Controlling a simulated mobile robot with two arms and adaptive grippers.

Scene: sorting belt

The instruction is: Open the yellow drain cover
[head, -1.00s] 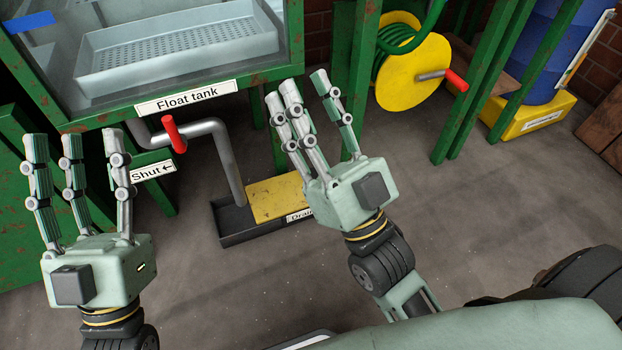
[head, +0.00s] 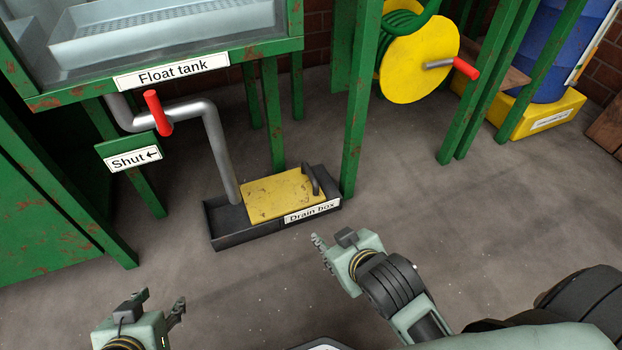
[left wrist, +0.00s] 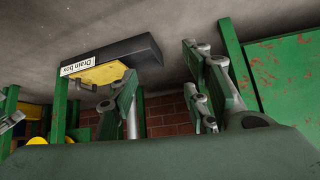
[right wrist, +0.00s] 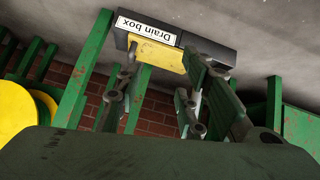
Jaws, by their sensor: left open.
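The yellow drain cover (head: 278,197) lies flat in the dark drain box (head: 228,241) on the floor, with a dark upright handle (head: 312,180) at its right end. The box's left end is uncovered, and a grey pipe runs down into it. My right gripper (head: 321,246) is low in front of the box's right end, apart from it, with its fingers spread and empty. My left gripper (head: 155,304) is open and empty at the lower left, farther from the box. Both wrist views show the box upside down beyond the fingers, with the yellow cover (left wrist: 103,72) in it.
The float tank (head: 190,62) stands above and behind the box on green legs. A green post (head: 360,110) rises beside the box's right end. The floor in front is clear.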

